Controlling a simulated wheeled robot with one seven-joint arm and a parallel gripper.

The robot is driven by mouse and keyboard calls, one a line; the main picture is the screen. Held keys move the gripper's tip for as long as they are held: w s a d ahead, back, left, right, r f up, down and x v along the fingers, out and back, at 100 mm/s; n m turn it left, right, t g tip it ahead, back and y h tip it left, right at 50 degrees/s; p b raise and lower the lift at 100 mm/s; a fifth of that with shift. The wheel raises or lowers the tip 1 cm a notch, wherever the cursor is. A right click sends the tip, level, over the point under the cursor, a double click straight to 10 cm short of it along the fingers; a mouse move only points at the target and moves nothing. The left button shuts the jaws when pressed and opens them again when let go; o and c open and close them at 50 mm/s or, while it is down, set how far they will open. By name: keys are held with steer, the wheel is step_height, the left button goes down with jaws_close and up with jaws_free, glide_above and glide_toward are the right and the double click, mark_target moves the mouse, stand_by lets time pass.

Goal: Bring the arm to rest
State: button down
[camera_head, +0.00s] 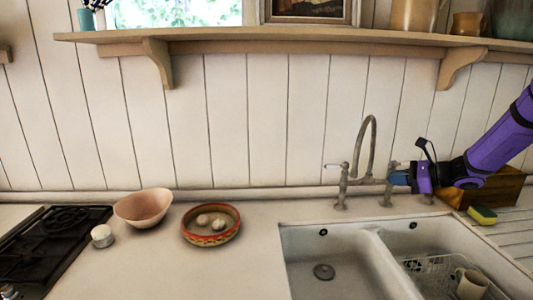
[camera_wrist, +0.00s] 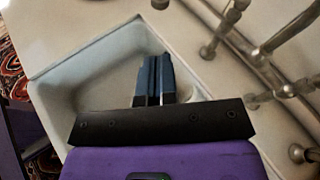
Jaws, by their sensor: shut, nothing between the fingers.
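My purple arm comes in from the right in the head view. My gripper (camera_head: 398,177) is beside the tap, at the back of the sink, and looks very close to its right handle; I cannot tell whether they touch. In the wrist view my gripper's dark blue fingers (camera_wrist: 154,78) are together with nothing between them. They point over a pale sink basin (camera_wrist: 105,65).
The metal tap (camera_head: 345,180) stands behind the double sink (camera_head: 325,250). A wooden box (camera_head: 500,187) and a yellow-green sponge (camera_head: 482,214) are at the right. A pink bowl (camera_head: 143,207), a patterned bowl (camera_head: 211,238) and a stove (camera_head: 50,250) are at the left. A shelf (camera_head: 300,38) runs above.

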steer(key=s+a+r+n+g+h, duration=0.3)
steer(key=s+a+r+n, duration=0.25)
steer(key=s, duration=0.45)
steer(key=s+a+r+n+g+h, duration=0.2)
steer(key=s+a+r+n, duration=0.4)
steer(key=s, duration=0.4)
steer(key=s+d+r+n+t+h, duration=0.2)
steer(key=s+n+h, duration=0.4)
steer(key=s+n, duration=0.5)
steer(key=s+d, duration=0.1)
steer(key=s, duration=0.7)
steer(key=shift+s+d+r, duration=0.15)
steer(key=shift+s+r, duration=0.1)
steer(key=shift+r, duration=0.15)
